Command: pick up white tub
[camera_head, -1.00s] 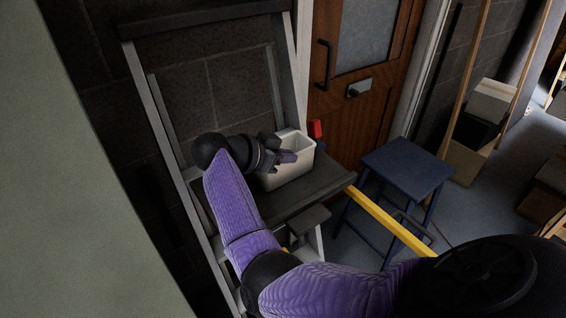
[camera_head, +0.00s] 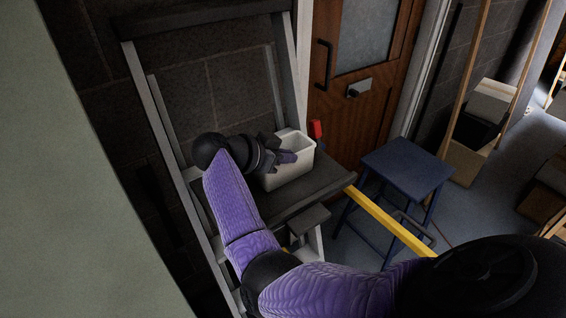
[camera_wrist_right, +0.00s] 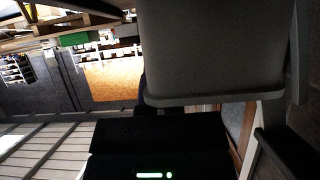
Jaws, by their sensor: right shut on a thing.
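The white tub (camera_head: 293,172) is an open, rectangular bin at the dark shelf (camera_head: 318,187) of a grey metal frame. In the right wrist view the tub (camera_wrist_right: 215,50) fills the upper right, pale grey in shadow, with its rim just above the dark gripper body. My right gripper (camera_head: 286,157) reaches in from the left and is shut on the tub's near-left wall at the rim. The tub looks upright. I cannot tell whether its base touches the shelf. My left gripper is not in view.
A blue stool (camera_head: 408,168) stands right of the shelf, with a yellow bar (camera_head: 392,222) in front. A wooden door (camera_head: 350,125) is behind. The frame's upright (camera_head: 300,70) rises close behind the tub. Boxes (camera_head: 490,102) stand at the far right.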

